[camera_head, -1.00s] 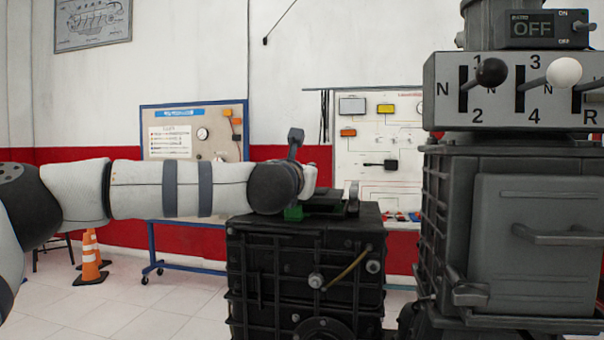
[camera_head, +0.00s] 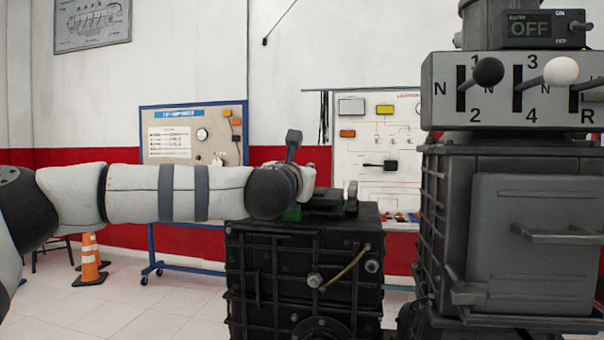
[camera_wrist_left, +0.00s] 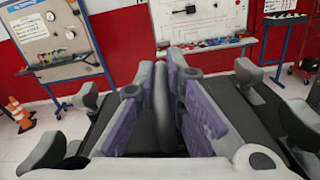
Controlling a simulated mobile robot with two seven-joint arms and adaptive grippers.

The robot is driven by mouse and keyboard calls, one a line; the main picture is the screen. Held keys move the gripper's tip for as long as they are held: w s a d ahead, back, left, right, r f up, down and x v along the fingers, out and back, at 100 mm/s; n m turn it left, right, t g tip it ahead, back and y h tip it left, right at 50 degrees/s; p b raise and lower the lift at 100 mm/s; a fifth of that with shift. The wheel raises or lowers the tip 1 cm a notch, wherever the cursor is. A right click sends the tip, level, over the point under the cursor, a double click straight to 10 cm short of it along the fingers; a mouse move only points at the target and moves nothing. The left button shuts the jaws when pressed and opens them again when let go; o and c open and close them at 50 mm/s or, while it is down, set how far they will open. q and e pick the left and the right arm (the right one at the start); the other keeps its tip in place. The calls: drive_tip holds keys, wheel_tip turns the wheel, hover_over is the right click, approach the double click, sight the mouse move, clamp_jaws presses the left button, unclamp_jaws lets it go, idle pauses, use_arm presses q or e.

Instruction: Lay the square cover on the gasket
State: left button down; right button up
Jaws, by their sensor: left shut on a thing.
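My left gripper (camera_head: 330,200) is low over the top of the black engine block (camera_head: 305,260), reaching in from the left. In the left wrist view my left gripper (camera_wrist_left: 162,82) is shut on a thin grey piece (camera_wrist_left: 162,112), which stands edge-on between the purple finger pads. It appears to be the square cover; its full outline is hidden. A little green (camera_head: 292,214) shows under my wrist on the block top. I cannot tell whether it is the gasket, or whether the held piece touches it. My right gripper is not in view.
A tall grey gearbox trainer (camera_head: 530,230) with shift levers (camera_head: 488,71) stands close on the right. Wall-side display boards (camera_head: 192,140) and orange cones (camera_head: 90,258) are farther back.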

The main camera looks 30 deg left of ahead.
use_arm(q)
drive_tip(key=f, duration=0.3)
drive_tip(key=shift+w+f, duration=0.1)
drive_tip(key=shift+w, duration=0.2)
drive_tip(key=c, duration=1.6)
unclamp_jaws()
drive_tip(key=shift+r, duration=0.2)
drive_tip(key=shift+s, duration=0.15)
drive_tip(key=shift+s+d+f, duration=0.15)
drive_tip(key=shift+s, duration=0.2)
drive_tip(key=v, duration=0.6)
drive_tip(key=r+v, duration=0.1)
drive_tip(key=v, duration=0.3)
drive_tip(key=shift+s, duration=0.15)
drive_tip(key=shift+s+d+r, duration=0.1)
drive_tip(key=shift+s, duration=0.4)
